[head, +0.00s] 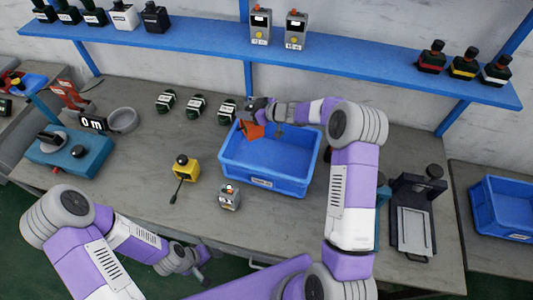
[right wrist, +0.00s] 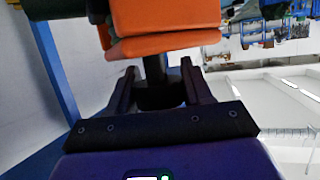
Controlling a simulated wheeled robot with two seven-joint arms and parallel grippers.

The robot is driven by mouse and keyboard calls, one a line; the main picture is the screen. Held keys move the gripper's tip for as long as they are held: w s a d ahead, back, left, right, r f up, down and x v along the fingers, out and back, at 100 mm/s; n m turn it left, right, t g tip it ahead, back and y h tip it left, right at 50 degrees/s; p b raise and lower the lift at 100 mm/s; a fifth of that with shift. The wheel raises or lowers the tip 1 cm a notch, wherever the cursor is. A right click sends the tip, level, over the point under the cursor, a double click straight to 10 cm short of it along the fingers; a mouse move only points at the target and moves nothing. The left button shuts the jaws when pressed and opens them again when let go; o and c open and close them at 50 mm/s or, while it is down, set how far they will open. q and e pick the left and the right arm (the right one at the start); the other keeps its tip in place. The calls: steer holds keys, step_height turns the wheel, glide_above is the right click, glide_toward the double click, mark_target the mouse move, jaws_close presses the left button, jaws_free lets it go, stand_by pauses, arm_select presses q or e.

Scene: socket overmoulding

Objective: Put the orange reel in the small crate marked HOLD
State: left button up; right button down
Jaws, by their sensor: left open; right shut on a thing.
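My right gripper (head: 260,108) is shut on a dark post below an orange thing (head: 250,130), at the left rear corner of a blue crate (head: 262,182). In the right wrist view the fingers (right wrist: 158,80) close around the dark post, and the orange thing (right wrist: 165,25) looks blocky; I cannot confirm a reel shape. The crate looks empty inside where I can see it. Its front label is too small to read. A second blue crate (head: 505,207) stands at the far right, its label also unreadable. My left gripper (head: 203,266) is open and empty at the bench's front edge.
A yellow box with a lever (head: 184,168) and a grey device (head: 229,197) stand left of the crate. Several dark green labelled items (head: 196,105) lie behind. A teal machine (head: 75,150) is at left, a black press (head: 415,215) at right. A blue shelf (head: 340,55) spans the back.

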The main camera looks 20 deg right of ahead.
mark_target(249, 124)
steer(key=s+f+b, duration=0.2)
steer(key=f, duration=0.1)
steer(key=shift+s, duration=0.2)
steer(key=shift+w+f+b, duration=0.2)
steer(key=shift+f+b, duration=0.3)
steer(key=shift+f, duration=0.15)
steer(key=shift+w+f+b, duration=0.2)
steer(key=shift+f+b, duration=0.3)
steer(key=shift+f, duration=0.1)
steer(key=shift+w+f, duration=0.15)
steer(key=shift+f, duration=0.2)
steer(key=shift+f+b, duration=0.35)
step_height(249, 124, down, 5)
steer(key=shift+f+b, duration=0.1)
steer(key=shift+b, duration=0.35)
arm_select(q)
step_height(249, 124, down, 7)
steer(key=s, duration=0.1)
steer(key=shift+s+r, duration=0.15)
steer(key=shift+s, duration=0.1)
arm_select(e)
step_height(249, 124, down, 4)
steer(key=shift+r, duration=0.2)
arm_select(q)
steer(key=shift+b, duration=0.35)
arm_select(e)
steer(key=shift+s+f, duration=0.1)
steer(key=shift+s, duration=0.1)
